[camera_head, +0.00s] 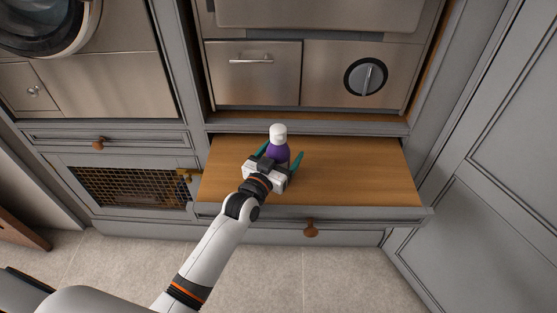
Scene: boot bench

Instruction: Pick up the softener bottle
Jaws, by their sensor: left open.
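The softener bottle (279,151) is purple with a white cap and stands upright on the wooden bottom of an open drawer (361,170). My left gripper (281,157) reaches in over the drawer front, with its green fingers open on either side of the bottle. The gripper's body hides the bottle's lower part, and I cannot tell whether the fingers touch it. My right gripper is not in view.
The drawer front (350,217) with its round brown knob (311,228) runs below my arm. Bare drawer space lies left and right of the bottle. A steel appliance with a dial (366,77) stands behind. A grey cabinet door (480,190) is at the right.

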